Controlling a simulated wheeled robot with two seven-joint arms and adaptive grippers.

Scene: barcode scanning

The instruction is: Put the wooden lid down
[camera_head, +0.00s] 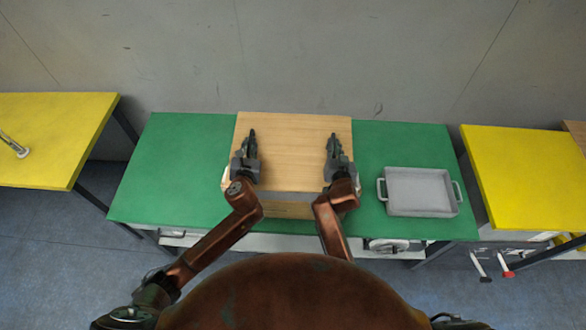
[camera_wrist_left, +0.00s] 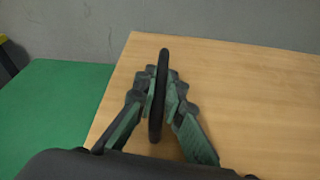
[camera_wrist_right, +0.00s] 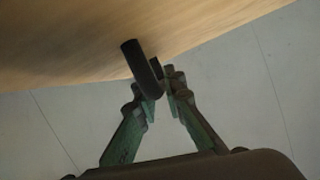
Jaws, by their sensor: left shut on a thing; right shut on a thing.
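The wooden lid (camera_head: 294,150) is a flat, light-wood board at the middle of the green table, in the head view. My left gripper (camera_head: 251,140) is shut on a black handle (camera_wrist_left: 158,100) on the lid's left part. My right gripper (camera_head: 333,142) is shut on another black handle (camera_wrist_right: 142,68) on the lid's right part. The lid's surface also shows in the left wrist view (camera_wrist_left: 240,85) and the right wrist view (camera_wrist_right: 70,40). A brownish front face (camera_head: 285,209) shows below the lid's near edge. I cannot tell whether the lid rests on it.
A grey tray (camera_head: 420,211) with two side handles stands on the green table (camera_head: 180,165), right of the lid. Yellow tables (camera_head: 50,135) stand to the left and right. A grey wall is close behind. The green table's left part is clear.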

